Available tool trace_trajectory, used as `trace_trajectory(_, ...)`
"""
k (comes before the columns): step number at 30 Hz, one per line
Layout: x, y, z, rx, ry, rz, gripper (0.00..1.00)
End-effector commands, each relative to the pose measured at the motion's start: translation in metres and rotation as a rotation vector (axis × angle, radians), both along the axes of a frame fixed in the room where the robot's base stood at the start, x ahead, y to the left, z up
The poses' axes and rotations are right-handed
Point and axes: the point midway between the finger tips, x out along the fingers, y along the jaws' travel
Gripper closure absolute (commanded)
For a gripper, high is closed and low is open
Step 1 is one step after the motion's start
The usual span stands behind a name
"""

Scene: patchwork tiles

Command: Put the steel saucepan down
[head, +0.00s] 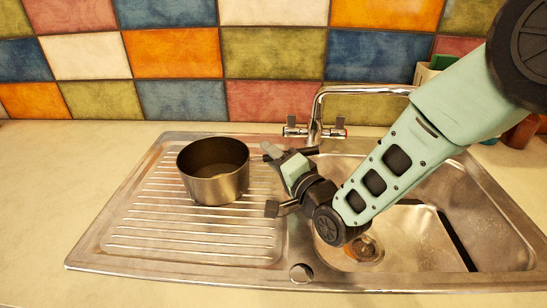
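The steel saucepan (215,182) sits upright on the ribbed drainboard (150,225), left of the sink bowl. It looks empty, with a dark inside. I cannot make out its handle. My gripper (271,181) is just right of the saucepan, low over the drainboard's right edge. Its two fingers are spread wide, one toward the back and one toward the front. Nothing shows between them, and a small gap seems to separate them from the pan's wall.
The sink bowl (420,235) with its drain lies to the right, under my arm. A chrome tap (318,105) rises behind it. A pot with a green item (432,68) stands at the back right. The drainboard's front and the left worktop (50,190) are clear.

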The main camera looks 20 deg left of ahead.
Motion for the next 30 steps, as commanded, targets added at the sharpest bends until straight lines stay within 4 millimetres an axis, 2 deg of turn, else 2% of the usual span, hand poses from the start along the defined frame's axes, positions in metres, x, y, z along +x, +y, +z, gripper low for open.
trace_trajectory(11, -0.001, -0.002, 0.003, -0.001, 0.001, 0.0, 0.6)
trace_trajectory(14, -0.009, -0.014, 0.001, -0.001, 0.001, 0.0, 0.6)
trace_trajectory(24, -0.049, -0.073, -0.001, -0.001, 0.001, -0.002, 0.6)
trace_trajectory(30, -0.064, -0.093, 0.0, 0.0, 0.0, 0.0, 0.6)
